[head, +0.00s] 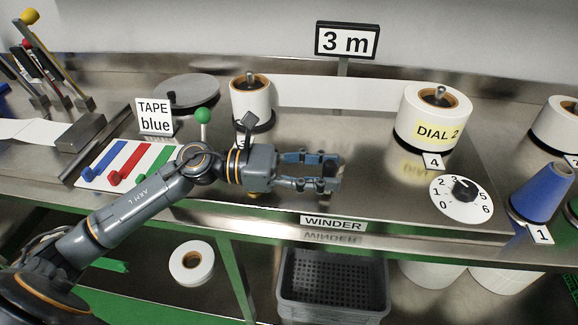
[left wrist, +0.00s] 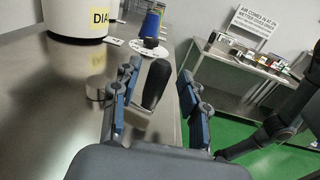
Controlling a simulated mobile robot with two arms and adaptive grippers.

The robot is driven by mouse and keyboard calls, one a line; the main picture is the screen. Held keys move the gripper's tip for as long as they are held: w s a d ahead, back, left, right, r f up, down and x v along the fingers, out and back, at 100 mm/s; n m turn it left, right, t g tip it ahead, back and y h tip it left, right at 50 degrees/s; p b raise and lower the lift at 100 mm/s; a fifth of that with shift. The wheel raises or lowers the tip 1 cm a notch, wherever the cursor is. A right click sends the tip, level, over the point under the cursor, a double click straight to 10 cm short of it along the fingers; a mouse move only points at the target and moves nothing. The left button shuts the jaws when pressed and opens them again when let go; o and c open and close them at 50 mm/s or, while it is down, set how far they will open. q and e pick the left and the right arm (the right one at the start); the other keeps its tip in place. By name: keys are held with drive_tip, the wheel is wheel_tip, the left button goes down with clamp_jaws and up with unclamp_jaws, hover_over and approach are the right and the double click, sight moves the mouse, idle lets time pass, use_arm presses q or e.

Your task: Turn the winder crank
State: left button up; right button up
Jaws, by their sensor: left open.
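My left gripper (head: 328,171) is open in the head view, low over the steel bench behind the WINDER label (head: 333,223). In the left wrist view, a dark tapered handle (left wrist: 156,84), which looks like the crank's grip, stands between the open fingers of my left gripper (left wrist: 160,85). Gaps show on both sides of it, with the left finger closer. I cannot make the handle out in the head view, where the gripper covers that spot. The large white roll marked DIAL 2 (head: 425,117) and a smaller white roll (head: 251,101) stand behind, with a white strip (head: 335,92) between them.
A numbered dial (head: 462,198) and a blue cone (head: 543,192) stand to the right. A green-ball lever (head: 203,116), a TAPE blue sign (head: 154,117) and a colored slider panel (head: 128,163) are left. A dark crate (head: 333,282) sits below the bench edge.

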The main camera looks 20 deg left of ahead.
use_arm(q)
drive_tip(key=v, duration=1)
drive_tip(key=shift+s, duration=0.1)
idle(1.1)
